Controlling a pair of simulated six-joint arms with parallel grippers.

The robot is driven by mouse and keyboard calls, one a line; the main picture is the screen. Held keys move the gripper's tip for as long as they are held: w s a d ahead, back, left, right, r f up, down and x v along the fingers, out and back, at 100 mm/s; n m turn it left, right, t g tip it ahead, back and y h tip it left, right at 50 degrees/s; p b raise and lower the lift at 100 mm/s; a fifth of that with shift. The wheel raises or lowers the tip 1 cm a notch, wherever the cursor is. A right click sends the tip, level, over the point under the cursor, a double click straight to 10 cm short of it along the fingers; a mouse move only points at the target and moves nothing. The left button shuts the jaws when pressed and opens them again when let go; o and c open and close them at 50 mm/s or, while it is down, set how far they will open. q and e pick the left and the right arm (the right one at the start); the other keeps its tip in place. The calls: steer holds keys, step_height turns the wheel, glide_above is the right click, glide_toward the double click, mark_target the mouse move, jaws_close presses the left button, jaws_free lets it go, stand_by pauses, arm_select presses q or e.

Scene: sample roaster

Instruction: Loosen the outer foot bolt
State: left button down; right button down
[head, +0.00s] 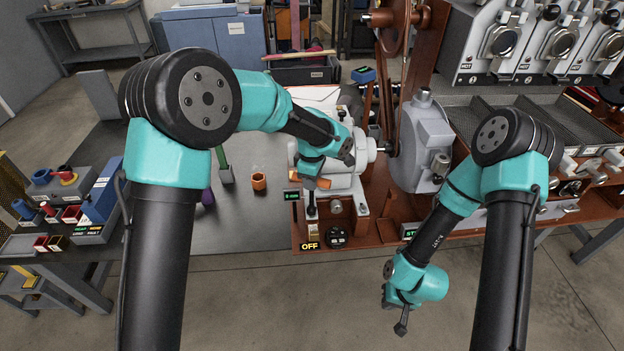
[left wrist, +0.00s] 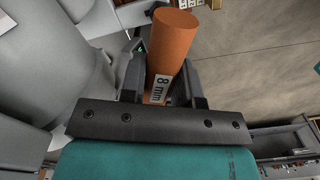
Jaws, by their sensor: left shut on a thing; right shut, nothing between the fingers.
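My left gripper (head: 318,182) is shut on an orange cylindrical tool handle labelled 8 mm (left wrist: 172,45). In the head view only a small part of the orange handle (head: 323,184) shows, in front of the pale motor housing (head: 345,182). A dark shaft with a pale fitting (head: 311,205) shows just below the gripper, near the motor's front left foot. The outer foot bolt cannot be made out clearly, and whether the tool touches it cannot be told. My right gripper (head: 401,327) is shut and empty, low over the floor in front of the bench.
An OFF switch (head: 310,245) and a black knob (head: 336,238) sit on the bench front edge. A grey roaster part (head: 422,140) stands to the right. Bins (head: 60,190) stand far left.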

arm_select(q)
steer(key=n, duration=0.4)
steer(key=shift+m, duration=0.7)
steer(key=shift+r, duration=0.1)
steer(key=shift+r, duration=1.6)
steer(key=shift+r, duration=2.5)
